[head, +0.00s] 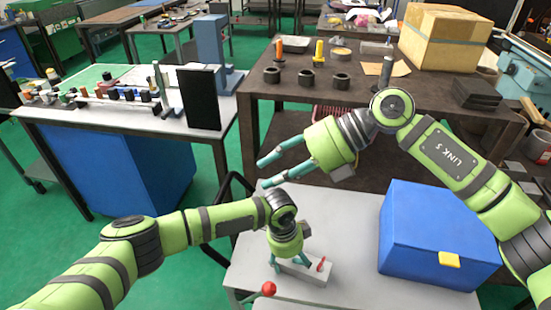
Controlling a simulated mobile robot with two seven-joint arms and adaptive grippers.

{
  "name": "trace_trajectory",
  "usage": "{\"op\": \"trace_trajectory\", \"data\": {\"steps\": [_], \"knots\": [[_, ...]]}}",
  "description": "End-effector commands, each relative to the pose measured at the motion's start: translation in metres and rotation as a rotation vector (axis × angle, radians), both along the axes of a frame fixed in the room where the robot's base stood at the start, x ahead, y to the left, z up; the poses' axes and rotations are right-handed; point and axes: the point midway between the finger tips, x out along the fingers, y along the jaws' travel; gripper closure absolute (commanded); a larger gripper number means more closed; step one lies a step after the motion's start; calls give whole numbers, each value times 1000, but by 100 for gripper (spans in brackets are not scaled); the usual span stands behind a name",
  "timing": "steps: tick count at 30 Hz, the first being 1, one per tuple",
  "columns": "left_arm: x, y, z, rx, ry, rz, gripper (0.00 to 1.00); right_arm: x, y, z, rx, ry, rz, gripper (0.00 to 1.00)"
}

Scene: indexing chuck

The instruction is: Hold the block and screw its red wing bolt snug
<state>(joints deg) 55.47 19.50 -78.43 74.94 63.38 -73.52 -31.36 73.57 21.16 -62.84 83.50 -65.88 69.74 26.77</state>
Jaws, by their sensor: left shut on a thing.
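A light grey block (312,276) lies on the pale table (345,212) in the lower middle of the head view. The red wing bolt (321,264) stands up from the block's right end and looks slightly tilted. My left gripper (288,265) points down from above and is shut on the block, left of the bolt. Its fingers partly cover the block. My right gripper (265,174) is open and empty. Its two teal fingers point left, above and left of the block and well apart from the bolt. The bolt's thread is hidden.
A red ball knob (268,289) on a thin rod is at the table's front left edge, close to the block. A blue box (435,235) with a yellow latch stands to the right. A brown bench (300,105) with black rings is behind.

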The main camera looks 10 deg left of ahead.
Motion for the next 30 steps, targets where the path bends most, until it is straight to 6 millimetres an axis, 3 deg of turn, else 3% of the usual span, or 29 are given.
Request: {"op": "trace_trajectory", "data": {"steps": [7,20,25,30], "knots": [[-1,0,-1,2,1,-1,66,8,5,17,95,-5,-36,61],[-1,0,-1,2,1,-2,66,9,5,17,99,-27,-27,61],[-1,0,-1,2,1,-2,66,9,-1,6,76,-204,82,61],[-1,0,-1,2,1,-2,66,10,-15,-15,30,-525,319,61]]}}
